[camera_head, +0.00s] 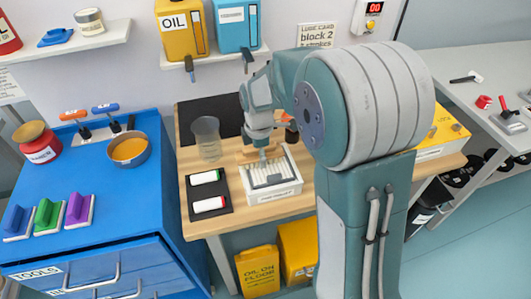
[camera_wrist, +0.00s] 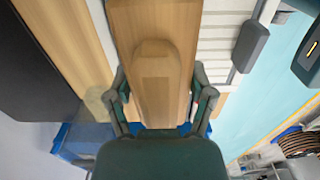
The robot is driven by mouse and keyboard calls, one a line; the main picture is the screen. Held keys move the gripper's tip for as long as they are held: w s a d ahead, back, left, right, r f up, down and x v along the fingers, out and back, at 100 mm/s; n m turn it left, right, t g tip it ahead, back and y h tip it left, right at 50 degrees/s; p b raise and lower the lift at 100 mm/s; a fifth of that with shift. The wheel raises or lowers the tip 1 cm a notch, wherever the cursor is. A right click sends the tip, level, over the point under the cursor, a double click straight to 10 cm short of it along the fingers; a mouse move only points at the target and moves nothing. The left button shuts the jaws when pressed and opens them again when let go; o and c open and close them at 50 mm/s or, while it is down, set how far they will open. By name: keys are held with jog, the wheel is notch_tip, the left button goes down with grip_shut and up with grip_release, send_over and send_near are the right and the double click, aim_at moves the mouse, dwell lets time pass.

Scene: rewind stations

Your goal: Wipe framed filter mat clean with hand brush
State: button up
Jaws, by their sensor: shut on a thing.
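The framed filter mat (camera_head: 275,190) lies on the wooden table, a pale frame around white ribs with a label on its front edge. Its white ribs (camera_wrist: 216,50) also show at the upper right in the wrist view. My gripper (camera_head: 263,152) is over the mat's back part. It is shut on the wooden hand brush (camera_head: 246,157), whose wooden body (camera_wrist: 160,70) fills the middle of the wrist view between both fingers. The brush's bristles are hidden, and I cannot tell whether they touch the mat.
A blue tool cabinet (camera_head: 110,195) holds a pan (camera_head: 129,150) and several coloured brushes. My arm hides the table's right part.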

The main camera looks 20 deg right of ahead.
aim_at(249, 157)
jog(key=shift+a+f, duration=0.1)
jog(key=shift+a, duration=1.55)
jog(key=shift+d, duration=0.15)
jog(key=shift+d+f, duration=0.1)
jog(key=shift+d, duration=2.1)
jog(key=shift+d+r, duration=0.2)
jog(key=shift+d, duration=2.5)
jog(key=shift+a+f, duration=0.1)
jog(key=shift+a, duration=4.95)
jog(key=shift+d, duration=0.15)
